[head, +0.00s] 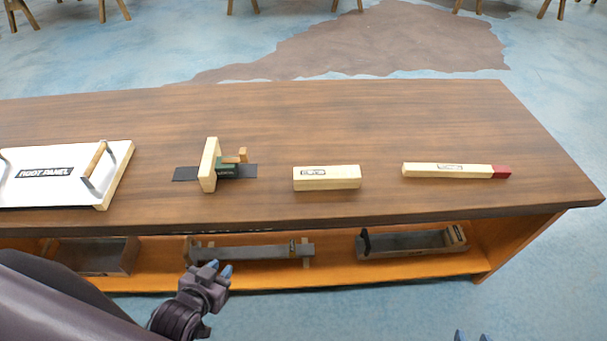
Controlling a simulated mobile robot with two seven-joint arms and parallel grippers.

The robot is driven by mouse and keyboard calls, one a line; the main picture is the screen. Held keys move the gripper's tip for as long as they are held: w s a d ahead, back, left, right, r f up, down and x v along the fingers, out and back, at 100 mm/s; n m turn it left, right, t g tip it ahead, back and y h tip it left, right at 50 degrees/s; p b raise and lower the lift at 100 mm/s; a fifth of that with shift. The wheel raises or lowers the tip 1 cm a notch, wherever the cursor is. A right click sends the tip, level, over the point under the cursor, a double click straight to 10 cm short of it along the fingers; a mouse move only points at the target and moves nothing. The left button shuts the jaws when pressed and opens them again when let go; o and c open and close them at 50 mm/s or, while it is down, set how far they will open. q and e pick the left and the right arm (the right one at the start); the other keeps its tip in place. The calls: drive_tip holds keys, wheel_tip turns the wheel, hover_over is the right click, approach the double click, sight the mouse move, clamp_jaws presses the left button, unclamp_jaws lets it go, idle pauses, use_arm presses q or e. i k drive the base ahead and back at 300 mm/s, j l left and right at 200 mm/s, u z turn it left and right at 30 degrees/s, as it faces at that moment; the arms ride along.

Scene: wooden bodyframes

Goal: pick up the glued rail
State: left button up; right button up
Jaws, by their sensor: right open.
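A long pale wooden bar with a red end (450,170) lies on the right of the bench top. Its small label is too blurred to read, and I take it to be the glued rail. My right gripper (472,337) shows only as two blue fingertips at the bottom edge. They are apart with nothing between them, in front of the bench and well away from the bar. My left gripper (220,268) is in front of the lower shelf, far left of the bar. Its two blue fingertips are slightly apart and hold nothing.
On the wooden bench top (330,110) are a shorter labelled wooden block (327,178), a wooden stop piece on a dark strip (209,165) and a white panel with handles (70,172). The lower shelf (335,272) holds trays and a grey bar. The bench's back strip is clear.

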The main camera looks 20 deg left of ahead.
sight(348, 176)
drive_tip(key=l+u, duration=0.7)
drive_tip(key=u, duration=0.15)
drive_tip(key=i+l+u, duration=0.35)
drive_tip(key=i, duration=0.15)
